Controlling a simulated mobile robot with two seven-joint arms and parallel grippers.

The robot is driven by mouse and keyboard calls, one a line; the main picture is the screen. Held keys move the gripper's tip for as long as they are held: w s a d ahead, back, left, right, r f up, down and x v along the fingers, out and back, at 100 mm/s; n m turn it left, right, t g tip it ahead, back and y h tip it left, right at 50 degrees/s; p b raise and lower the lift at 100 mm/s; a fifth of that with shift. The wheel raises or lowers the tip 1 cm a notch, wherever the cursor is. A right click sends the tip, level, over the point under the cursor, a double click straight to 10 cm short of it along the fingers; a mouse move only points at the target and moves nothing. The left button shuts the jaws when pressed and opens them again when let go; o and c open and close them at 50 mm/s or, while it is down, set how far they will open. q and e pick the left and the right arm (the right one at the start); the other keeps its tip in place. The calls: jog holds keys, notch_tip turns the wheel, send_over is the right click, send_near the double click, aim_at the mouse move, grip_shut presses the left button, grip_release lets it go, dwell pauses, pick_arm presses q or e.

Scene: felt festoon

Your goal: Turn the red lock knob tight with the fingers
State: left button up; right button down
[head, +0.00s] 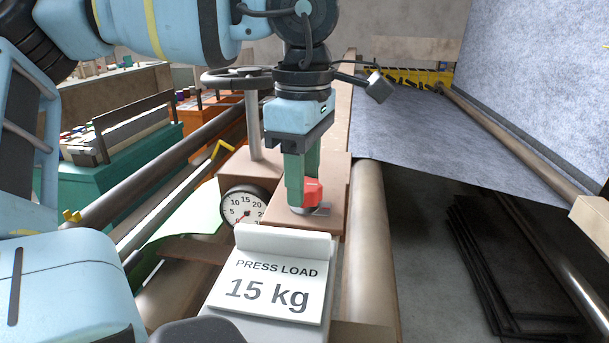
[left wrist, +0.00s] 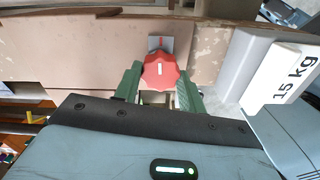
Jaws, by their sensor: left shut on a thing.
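The red lock knob (head: 313,190) sits on top of the brown press block (head: 333,225), beside a small grey plate. It also shows in the left wrist view (left wrist: 160,71), with a white mark on its top. My left gripper (head: 303,190) points down over the block, its green fingers shut on the red knob. In the left wrist view the fingers (left wrist: 159,85) stand on either side of the knob. The fingers partly hide the knob in the head view. My right gripper is not in view.
A dial gauge (head: 243,207) and a sign reading "PRESS LOAD 15 kg" (head: 268,285) stand close in front. A handwheel (head: 238,76) on a post rises behind to the left. A grey felt sheet (head: 430,140) and a long roller (head: 369,250) lie to the right.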

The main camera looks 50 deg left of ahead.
pick_arm(q)
jog(key=shift+m, duration=0.6)
jog(key=o, duration=1)
jog(key=shift+c, duration=0.2)
jog(key=shift+r, duration=0.1)
jog(key=shift+r, duration=3.8)
